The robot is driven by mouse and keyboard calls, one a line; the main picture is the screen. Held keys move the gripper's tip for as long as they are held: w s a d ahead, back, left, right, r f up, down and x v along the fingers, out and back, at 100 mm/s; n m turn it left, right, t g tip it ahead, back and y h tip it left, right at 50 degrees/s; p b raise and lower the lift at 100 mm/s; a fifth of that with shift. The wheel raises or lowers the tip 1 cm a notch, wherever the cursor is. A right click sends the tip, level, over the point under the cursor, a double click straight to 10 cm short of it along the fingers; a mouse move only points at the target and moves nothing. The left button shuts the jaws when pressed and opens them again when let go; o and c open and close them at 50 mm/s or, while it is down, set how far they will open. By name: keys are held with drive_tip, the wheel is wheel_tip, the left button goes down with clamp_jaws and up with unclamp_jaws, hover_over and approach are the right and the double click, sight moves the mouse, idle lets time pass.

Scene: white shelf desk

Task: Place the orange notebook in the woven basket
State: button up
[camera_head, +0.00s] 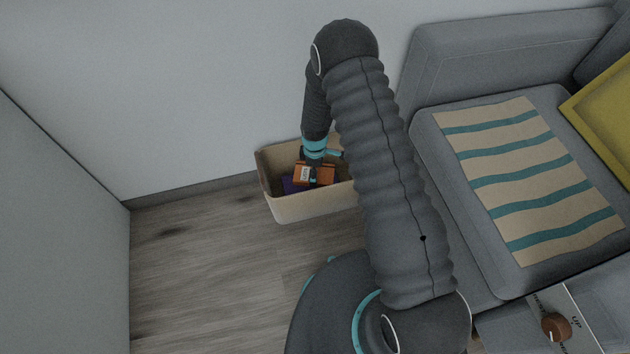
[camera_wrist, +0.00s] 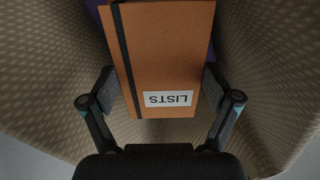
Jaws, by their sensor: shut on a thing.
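The orange notebook (camera_wrist: 165,55) has a dark elastic band and a white label reading "LISTS". My gripper (camera_wrist: 160,95) is shut on it, with one finger at each side edge. In the head view the notebook (camera_head: 318,174) shows inside the opening of the woven basket (camera_head: 305,207), below my gripper (camera_head: 315,172). The woven basket wall (camera_wrist: 265,110) surrounds the notebook in the wrist view. My arm hides the right part of the basket in the head view. I cannot tell whether the notebook touches the basket floor.
A purple item (camera_head: 289,185) lies in the basket beside the notebook. A grey sofa (camera_head: 460,190) with a striped blanket (camera_head: 530,180) stands at the right. A white wall is behind the basket. The wooden floor (camera_head: 200,270) at left is clear.

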drive_tip(key=shift+f, duration=2.4)
drive_tip(key=shift+f+b, duration=0.35)
drive_tip(key=shift+b, duration=0.15)
drive_tip(key=shift+f+b, duration=0.3)
drive_tip(key=o, duration=1)
drive_tip(key=shift+r, duration=0.1)
